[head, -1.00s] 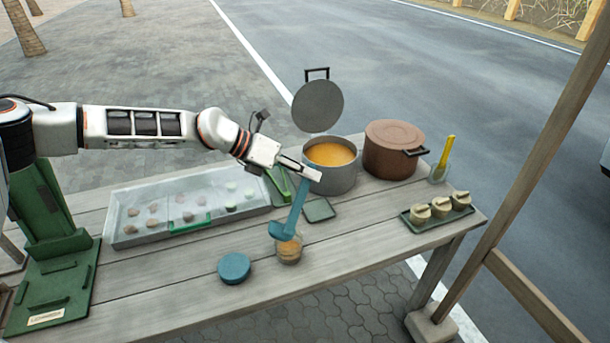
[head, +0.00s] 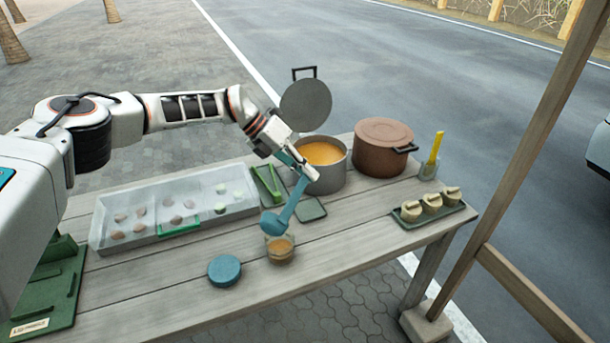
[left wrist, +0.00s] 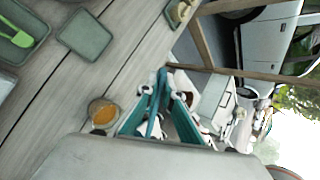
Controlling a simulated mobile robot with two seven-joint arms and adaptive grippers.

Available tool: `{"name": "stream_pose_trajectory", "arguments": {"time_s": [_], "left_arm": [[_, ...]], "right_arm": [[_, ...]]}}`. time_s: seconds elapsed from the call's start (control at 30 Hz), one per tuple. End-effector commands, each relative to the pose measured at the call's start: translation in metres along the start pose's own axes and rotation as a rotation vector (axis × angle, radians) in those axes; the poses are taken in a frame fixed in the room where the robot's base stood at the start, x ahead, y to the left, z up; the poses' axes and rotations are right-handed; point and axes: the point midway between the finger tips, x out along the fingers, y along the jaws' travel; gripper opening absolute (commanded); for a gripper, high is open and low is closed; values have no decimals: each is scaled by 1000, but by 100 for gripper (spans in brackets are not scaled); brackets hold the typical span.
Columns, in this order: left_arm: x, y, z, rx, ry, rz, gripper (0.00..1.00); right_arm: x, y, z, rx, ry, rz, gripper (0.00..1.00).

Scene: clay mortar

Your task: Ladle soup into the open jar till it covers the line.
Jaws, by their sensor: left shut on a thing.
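My left gripper (head: 298,160) is shut on the handle of a blue ladle (head: 299,200). The ladle's bowl hangs just above the open jar (head: 280,250), slightly toward its left side. The jar is clear and holds some orange soup; it also shows in the left wrist view (left wrist: 103,113). I cannot make out the line on it. The grey pot (head: 330,181) is open, with orange soup (head: 320,153) inside and its lid (head: 306,105) raised behind. A blue jar lid (head: 224,270) lies on the table left of the jar. My right gripper is not in view.
A brown lidded pot (head: 383,148) stands right of the soup pot. A cup with a yellow utensil (head: 434,152) and a tray (head: 455,214) of small pots are further right. A divided clear tray (head: 105,238) is at left. A small green square (head: 310,209) lies near the jar.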

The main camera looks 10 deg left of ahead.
Motion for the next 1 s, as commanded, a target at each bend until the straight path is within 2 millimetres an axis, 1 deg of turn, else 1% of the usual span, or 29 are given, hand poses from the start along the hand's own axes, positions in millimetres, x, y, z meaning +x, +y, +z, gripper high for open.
{"name": "stream_pose_trajectory", "arguments": {"time_s": [0.03, 0.13, 0.6, 0.8, 1.0], "left_arm": [[5, 2, 2, -13, 12, 0, 0], [5, 4, 3, -21, 24, 1, 0], [12, 11, 6, -70, 79, 1, 0], [12, 10, 7, -77, 86, 0, 0], [12, 10, 7, -78, 87, -1, 0]], "right_arm": [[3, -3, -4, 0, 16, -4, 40], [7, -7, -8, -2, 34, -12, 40], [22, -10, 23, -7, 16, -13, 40], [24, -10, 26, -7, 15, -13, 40], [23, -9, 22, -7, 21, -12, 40]]}}
